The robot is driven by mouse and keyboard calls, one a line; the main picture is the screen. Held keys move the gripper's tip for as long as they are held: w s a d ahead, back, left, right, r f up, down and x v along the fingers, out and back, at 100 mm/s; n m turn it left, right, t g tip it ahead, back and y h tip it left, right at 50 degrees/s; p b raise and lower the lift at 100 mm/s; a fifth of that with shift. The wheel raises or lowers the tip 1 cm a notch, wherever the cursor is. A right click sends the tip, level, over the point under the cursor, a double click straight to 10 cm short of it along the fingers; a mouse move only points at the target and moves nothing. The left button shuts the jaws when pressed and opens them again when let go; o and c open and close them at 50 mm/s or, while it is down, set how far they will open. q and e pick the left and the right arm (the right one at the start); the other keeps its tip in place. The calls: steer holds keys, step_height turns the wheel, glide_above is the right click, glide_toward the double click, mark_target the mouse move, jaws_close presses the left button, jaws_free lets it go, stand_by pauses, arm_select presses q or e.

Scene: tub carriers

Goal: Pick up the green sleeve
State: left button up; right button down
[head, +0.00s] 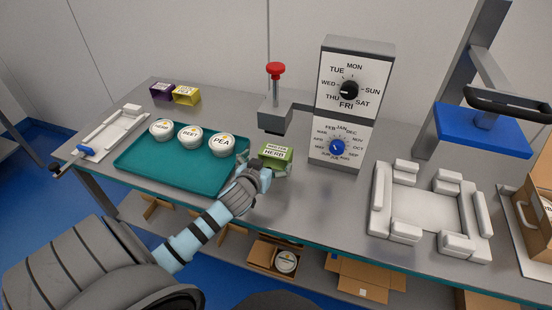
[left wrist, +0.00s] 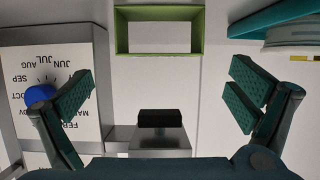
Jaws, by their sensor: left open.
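The green sleeve (head: 277,152), labelled HERB, is on the grey table, right of the teal tray and just in front of the red-knobbed press. In the left wrist view the green sleeve (left wrist: 122,32) is an open rectangular frame at the top centre, beyond the fingertips. My left gripper (head: 267,171) is close to the sleeve's near side, partly covering its lower part. In the left wrist view my left gripper (left wrist: 158,95) has its fingers wide apart with nothing between them. My right gripper is not in view.
The teal tray (head: 133,160) holds three labelled tubs, including PEA (head: 222,145). The red-knobbed press (head: 276,112) and day-and-month dial tower (head: 350,85) stand behind. Purple (head: 161,91) and yellow (head: 186,95) sleeves lie at the back left. A white fixture (head: 428,210) stands right.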

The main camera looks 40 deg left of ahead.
mark_target(274, 154)
arm_select(q)
steer(key=b+x, duration=0.1)
steer(key=x, duration=0.7)
steer(key=shift+w+f, duration=0.1)
steer(key=shift+w, duration=0.1)
steer(key=c, duration=0.9)
